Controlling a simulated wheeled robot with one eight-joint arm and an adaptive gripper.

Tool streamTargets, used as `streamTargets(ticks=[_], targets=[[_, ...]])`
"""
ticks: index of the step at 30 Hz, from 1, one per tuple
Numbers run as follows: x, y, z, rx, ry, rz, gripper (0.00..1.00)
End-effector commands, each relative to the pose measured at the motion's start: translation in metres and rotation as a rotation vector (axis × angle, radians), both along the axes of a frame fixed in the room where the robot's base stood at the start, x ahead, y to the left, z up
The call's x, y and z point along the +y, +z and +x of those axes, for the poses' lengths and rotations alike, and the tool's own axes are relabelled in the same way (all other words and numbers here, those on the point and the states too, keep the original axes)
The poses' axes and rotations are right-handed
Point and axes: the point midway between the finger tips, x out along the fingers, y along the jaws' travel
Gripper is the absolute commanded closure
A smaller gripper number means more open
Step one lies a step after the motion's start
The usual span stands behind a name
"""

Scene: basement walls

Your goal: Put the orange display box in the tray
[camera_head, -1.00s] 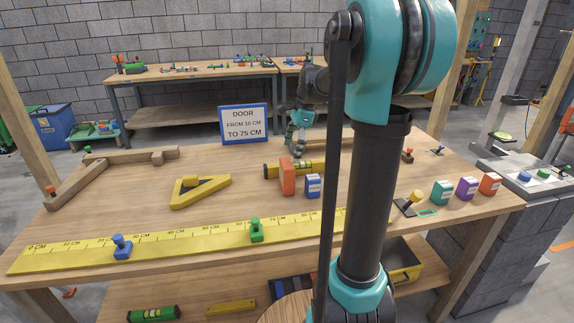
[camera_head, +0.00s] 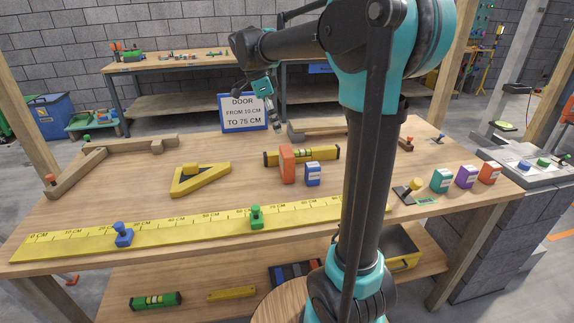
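A tall orange box (camera_head: 287,164) stands upright on the workbench (camera_head: 120,205), just left of a small blue box (camera_head: 313,174). A smaller orange-red box (camera_head: 490,173) stands at the right end, in a row with a teal box and a purple box. I cannot tell which of the two is the display box. A yellow-fronted open tray (camera_head: 404,263) sits below the bench top, partly hidden behind my arm. My gripper (camera_head: 274,121) hangs in the air in front of the door sign, above and behind the tall orange box. It appears empty; its finger opening is too small to judge.
A yellow level (camera_head: 328,154) lies behind the tall orange box. A yellow triangle (camera_head: 200,180) and a long yellow ruler (camera_head: 185,226) with blue and green knobs lie on the bench. The blue-framed door sign (camera_head: 243,113) stands at the back. Bare wood shows between these.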

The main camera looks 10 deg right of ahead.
Motion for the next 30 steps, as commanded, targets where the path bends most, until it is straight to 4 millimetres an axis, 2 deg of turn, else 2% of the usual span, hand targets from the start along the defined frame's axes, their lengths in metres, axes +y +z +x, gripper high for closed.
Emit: streamTargets(ticks=[15,25,30], targets=[[-0.029,-0.093,0.000,-0.001,-0.002,0.003,0.00],[-0.037,-0.117,0.001,0.001,-0.001,0.003,0.00],[-0.044,-0.141,0.002,0.000,-0.002,0.003,0.00]])
